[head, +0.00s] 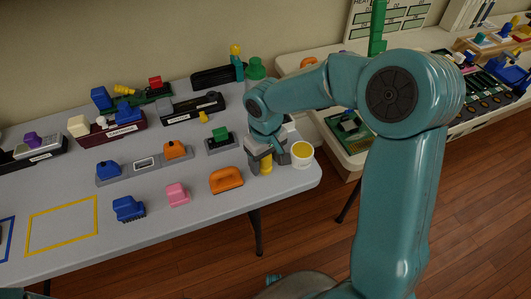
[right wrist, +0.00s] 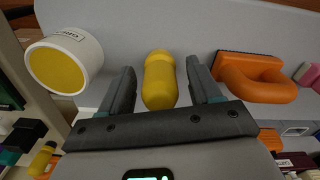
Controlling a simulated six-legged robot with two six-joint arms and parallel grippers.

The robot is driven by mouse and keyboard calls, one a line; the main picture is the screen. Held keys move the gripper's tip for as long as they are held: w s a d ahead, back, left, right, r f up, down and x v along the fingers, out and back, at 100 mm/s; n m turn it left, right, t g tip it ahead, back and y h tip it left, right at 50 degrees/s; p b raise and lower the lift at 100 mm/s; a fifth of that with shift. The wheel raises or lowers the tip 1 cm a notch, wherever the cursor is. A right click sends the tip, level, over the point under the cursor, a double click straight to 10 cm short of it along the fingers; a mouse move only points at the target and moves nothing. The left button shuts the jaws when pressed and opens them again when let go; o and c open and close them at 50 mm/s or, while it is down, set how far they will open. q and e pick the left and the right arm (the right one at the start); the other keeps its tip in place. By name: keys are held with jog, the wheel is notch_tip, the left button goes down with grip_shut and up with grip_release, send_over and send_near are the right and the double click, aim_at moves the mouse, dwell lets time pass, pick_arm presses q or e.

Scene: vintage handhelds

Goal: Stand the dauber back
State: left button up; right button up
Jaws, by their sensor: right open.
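The dauber is most likely the yellow rounded piece (right wrist: 160,80) between my right fingers in the right wrist view. It also shows, partly hidden, between the fingers in the head view (head: 265,167). I cannot tell for sure if it stands or lies. My right gripper (head: 264,163) is low over the front right part of the grey table. It is open, with a finger on each side of the dauber. In the right wrist view (right wrist: 162,88) gaps show between the dauber and both fingers. My left gripper is not in view.
A white tub with a yellow top (head: 302,153) stands close right of the gripper. An orange handled block (head: 226,180) lies to its left, then a pink block (head: 177,194) and a blue one (head: 128,208). A yellow-outlined area (head: 62,226) is empty. A green bottle (head: 254,72) stands behind.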

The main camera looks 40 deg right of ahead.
pick_arm(q)
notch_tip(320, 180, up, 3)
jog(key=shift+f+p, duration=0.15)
jog(key=shift+p, duration=1.1)
pick_arm(e)
notch_tip(320, 180, up, 16)
jog(key=shift+r, duration=0.2)
jog(key=shift+s+a, duration=0.1)
